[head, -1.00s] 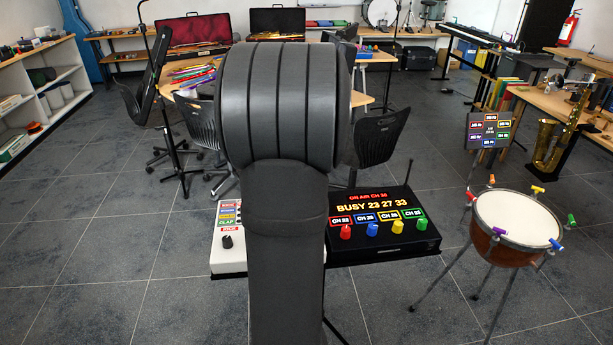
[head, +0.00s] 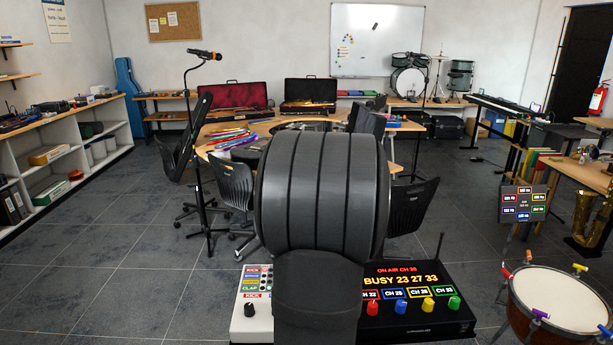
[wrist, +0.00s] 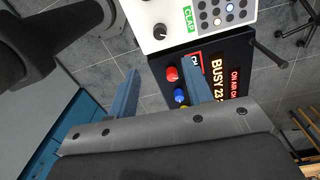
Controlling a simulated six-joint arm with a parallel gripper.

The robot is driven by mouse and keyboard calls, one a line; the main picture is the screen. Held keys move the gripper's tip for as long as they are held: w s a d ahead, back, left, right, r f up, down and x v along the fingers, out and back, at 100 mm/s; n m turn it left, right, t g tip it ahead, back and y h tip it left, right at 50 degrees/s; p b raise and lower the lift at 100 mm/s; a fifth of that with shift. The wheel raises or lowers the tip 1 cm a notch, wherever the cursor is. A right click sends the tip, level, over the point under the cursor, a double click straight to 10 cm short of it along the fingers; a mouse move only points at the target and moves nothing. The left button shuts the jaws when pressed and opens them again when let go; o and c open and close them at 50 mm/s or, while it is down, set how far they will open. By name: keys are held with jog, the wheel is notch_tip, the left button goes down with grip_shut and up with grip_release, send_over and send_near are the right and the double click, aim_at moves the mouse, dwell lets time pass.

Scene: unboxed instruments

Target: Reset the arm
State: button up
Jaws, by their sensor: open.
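My gripper (wrist: 160,102) shows in the wrist view with its two blue-grey fingers spread apart and nothing between them. It is above the black channel box (wrist: 240,52) with red, blue and yellow knobs; whether a finger touches the box I cannot tell. In the head view my arm's dark links fill the middle and hide the gripper. The black box (head: 420,318) shows lit text "ON AIR CH 36" and "BUSY 23 27 33", with red, blue, yellow and green knobs in a row.
A white drum-pad box (head: 246,322) stands left of the black box, partly hidden by my arm. A timpani drum (head: 556,300) stands at the right, below a small tuner display (head: 523,204). A microphone stand (head: 196,150) and chairs stand behind. Floor at the left is open.

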jog(key=f, duration=1.4)
jog(key=shift+s+f, duration=0.2)
jog(key=shift+f, duration=0.15)
jog(key=shift+r, duration=0.15)
